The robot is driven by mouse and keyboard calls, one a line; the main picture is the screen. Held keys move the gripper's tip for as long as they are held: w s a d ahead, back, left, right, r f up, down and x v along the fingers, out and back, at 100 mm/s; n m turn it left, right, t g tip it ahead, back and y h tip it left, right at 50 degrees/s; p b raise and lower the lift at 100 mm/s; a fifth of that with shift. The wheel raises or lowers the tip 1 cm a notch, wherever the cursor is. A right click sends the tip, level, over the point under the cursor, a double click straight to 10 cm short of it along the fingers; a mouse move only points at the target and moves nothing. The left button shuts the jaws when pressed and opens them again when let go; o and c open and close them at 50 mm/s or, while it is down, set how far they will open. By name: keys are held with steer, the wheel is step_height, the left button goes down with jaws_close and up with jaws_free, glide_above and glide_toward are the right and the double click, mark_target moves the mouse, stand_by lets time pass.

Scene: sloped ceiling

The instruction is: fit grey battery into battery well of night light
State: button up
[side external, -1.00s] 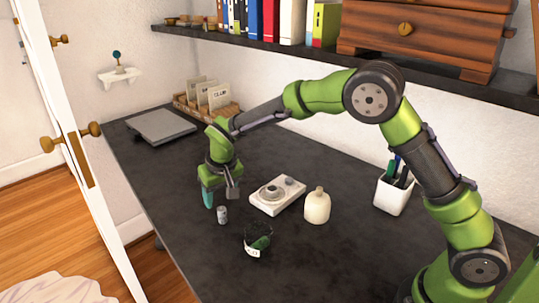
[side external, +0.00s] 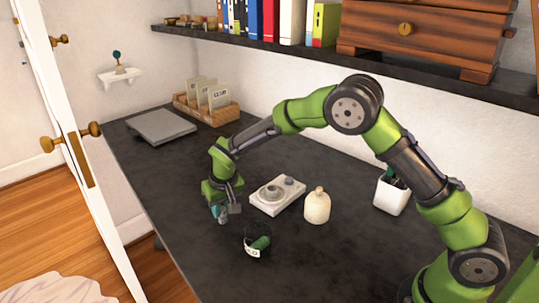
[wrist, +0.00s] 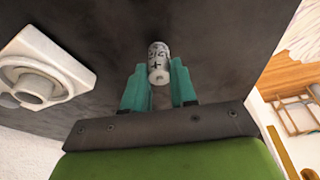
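The grey battery (wrist: 158,62), with dark markings, stands upright on the desk between my fingertips in the wrist view. In the side view it is a small grey cylinder (side external: 223,217), partly covered by my gripper (side external: 220,211). The teal fingers of my gripper (wrist: 160,80) lie on either side of the battery, close to it; whether they press on it I cannot tell. The night light appears to be the white block (side external: 292,197) with a raised round ring, right of my gripper; in the wrist view it (wrist: 58,52) is at the left. The inside of its well is not clear.
A clear cup (side external: 249,250) with a green cylinder in it stands in front. A cream bottle-shaped piece (side external: 317,207) is right of the night light. A flat grey device (side external: 160,127) and a card box are at the back left.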

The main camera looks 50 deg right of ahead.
jaws_close()
steer(key=shift+r, duration=0.1)
